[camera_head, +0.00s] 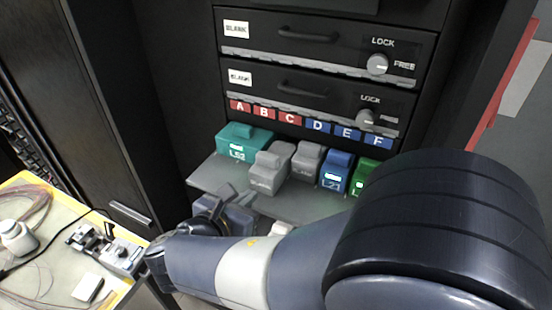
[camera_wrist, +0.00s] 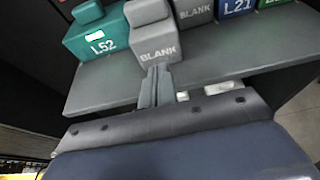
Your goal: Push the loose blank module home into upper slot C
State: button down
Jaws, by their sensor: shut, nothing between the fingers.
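The grey blank module (camera_head: 268,175) juts forward of its neighbours on the open tray, between the teal L52 module and a second grey blank module (camera_head: 307,160). It also shows in the wrist view (camera_wrist: 150,33) with its BLANK face towards me. My gripper (camera_head: 236,194) is shut and empty, in front of the tray. In the wrist view its closed fingertips (camera_wrist: 157,72) are right at the lower front of the jutting module; I cannot tell if they touch it. The letter C label (camera_head: 289,117) is on the strip above; the slot itself is hidden behind the modules.
The teal L52 module (camera_head: 243,143) stands left, the blue L21 module (camera_head: 335,174) and a green module (camera_head: 364,180) right. The grey tray (camera_head: 218,177) has bare room at its front left. Two closed drawers with LOCK knobs (camera_head: 377,64) are above. A yellow-edged bench (camera_head: 50,275) holds small items.

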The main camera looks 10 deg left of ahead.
aim_at(266, 172)
jog(key=shift+w+d, duration=0.55)
jog(key=shift+w, duration=1.05)
jog(key=shift+w+d, duration=0.6)
jog(key=shift+w, duration=0.95)
jog(key=shift+w+d, duration=0.55)
jog(key=shift+w, duration=1.05)
jog(key=shift+s+a+p, duration=0.2)
jog(key=shift+s+a, duration=0.25)
jog(key=shift+s, duration=0.8)
jog(key=shift+s+a+p, duration=0.15)
jog(key=shift+s+a, duration=0.3)
jog(key=shift+s, duration=0.75)
jog(key=shift+s+a+p, duration=0.2)
jog(key=shift+s+a, duration=0.25)
jog(key=shift+s, duration=0.95)
jog(key=w+d, duration=0.1)
jog(key=w, duration=0.4)
jog(key=w+d+b, duration=0.1)
jog(key=w, duration=0.1)
jog(key=shift+w+d, duration=0.35)
jog(key=shift+w, duration=0.05)
jog(key=shift+s+a, duration=0.25)
jog(key=shift+s, duration=0.35)
